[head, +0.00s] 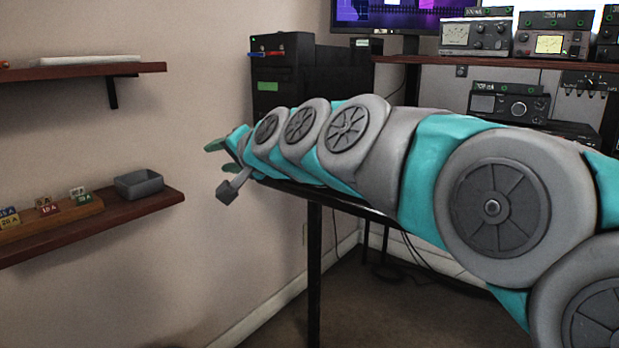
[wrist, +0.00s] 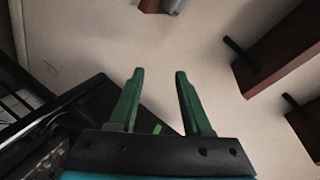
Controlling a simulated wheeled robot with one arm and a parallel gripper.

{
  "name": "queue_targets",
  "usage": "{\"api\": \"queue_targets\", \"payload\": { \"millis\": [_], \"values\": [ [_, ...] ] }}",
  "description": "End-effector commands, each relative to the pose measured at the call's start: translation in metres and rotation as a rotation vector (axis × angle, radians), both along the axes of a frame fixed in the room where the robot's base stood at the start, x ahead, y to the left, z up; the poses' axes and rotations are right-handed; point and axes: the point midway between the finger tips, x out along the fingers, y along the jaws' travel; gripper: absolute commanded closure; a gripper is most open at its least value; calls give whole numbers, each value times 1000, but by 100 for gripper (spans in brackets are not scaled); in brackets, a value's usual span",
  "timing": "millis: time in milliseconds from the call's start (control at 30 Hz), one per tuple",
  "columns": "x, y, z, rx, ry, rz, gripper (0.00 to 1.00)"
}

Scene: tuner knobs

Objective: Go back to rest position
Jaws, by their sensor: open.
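My gripper (head: 212,156) is at the end of my teal and grey arm, which reaches from the lower right toward the wall in the head view. In the wrist view its two green fingers (wrist: 158,100) are apart with nothing between them. The gripper is in the air, right of the wall shelves and in front of the black tower case (head: 300,75). It touches nothing that I can see.
A lower wooden shelf (head: 120,215) holds a grey tray (head: 139,184) and a rack of small labelled blocks (head: 50,215). An upper shelf (head: 60,72) is above it. Radio equipment (head: 515,102) stands on the desk behind my arm. Floor (head: 380,320) shows below.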

Motion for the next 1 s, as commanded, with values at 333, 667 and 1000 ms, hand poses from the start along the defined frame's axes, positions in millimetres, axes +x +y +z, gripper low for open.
{"api": "queue_targets", "payload": {
  "millis": [333,667,1000],
  "values": [
    [-118,-120,-174,-546,287,141,51],
    [-269,-246,-284,-873,674,264,51],
    [-377,-308,-319,-982,947,347,51]
  ]
}}
